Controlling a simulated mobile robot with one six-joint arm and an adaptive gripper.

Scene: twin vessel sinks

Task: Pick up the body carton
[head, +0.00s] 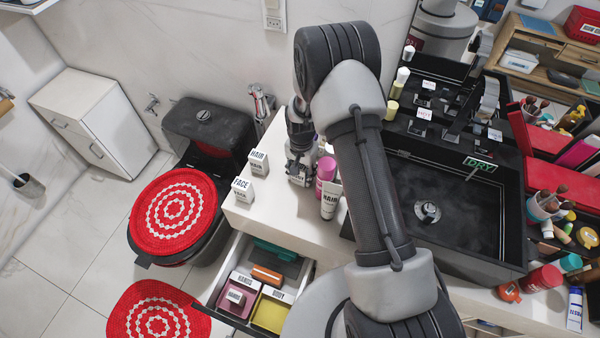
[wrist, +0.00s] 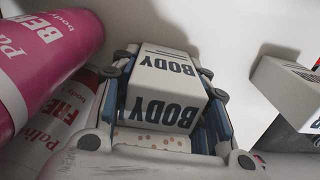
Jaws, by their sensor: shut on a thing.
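The white body carton (wrist: 165,85), with "BODY" in dark letters on two faces, sits between the fingers of my gripper (wrist: 165,120) in the wrist view. The fingers press on its two sides, so my gripper is shut on it. In the head view my gripper (head: 298,172) is low over the white counter, behind the pink bottle, and the carton there is hidden by the gripper and wrist. I cannot tell whether the carton touches the counter.
A pink bottle (head: 326,170) and white hair tube (head: 330,198) stand close right of my gripper. Hair (head: 258,163) and face (head: 242,190) cartons stand to its left. An open drawer (head: 210,292) holds coloured trays below. The black sink (head: 445,205) lies right.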

